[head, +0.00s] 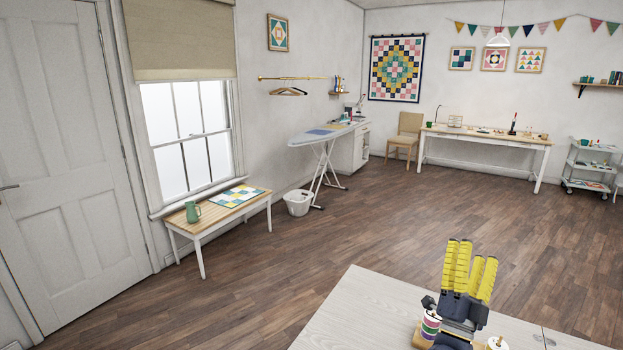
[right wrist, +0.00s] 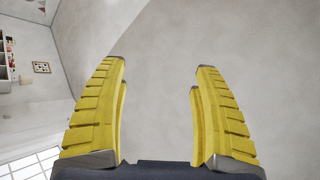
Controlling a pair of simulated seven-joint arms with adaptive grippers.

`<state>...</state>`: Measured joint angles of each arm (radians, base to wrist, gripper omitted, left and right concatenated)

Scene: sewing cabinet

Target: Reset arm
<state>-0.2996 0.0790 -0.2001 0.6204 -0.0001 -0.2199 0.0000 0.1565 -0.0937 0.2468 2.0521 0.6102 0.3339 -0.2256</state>
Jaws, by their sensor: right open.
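My right gripper (head: 469,268) stands at the lower right of the head view, above the pale wooden cabinet top (head: 372,312), with its yellow ribbed fingers pointing up. In the right wrist view the two yellow fingers (right wrist: 158,88) are spread apart with nothing between them. My left gripper is not in view.
A thread spool (head: 431,324) with coloured bands stands beside my right gripper, partly hidden by it. A white-topped spool (head: 497,343) is at the bottom edge. The cabinet top to the left is bare. Wooden floor (head: 300,270) lies open beyond.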

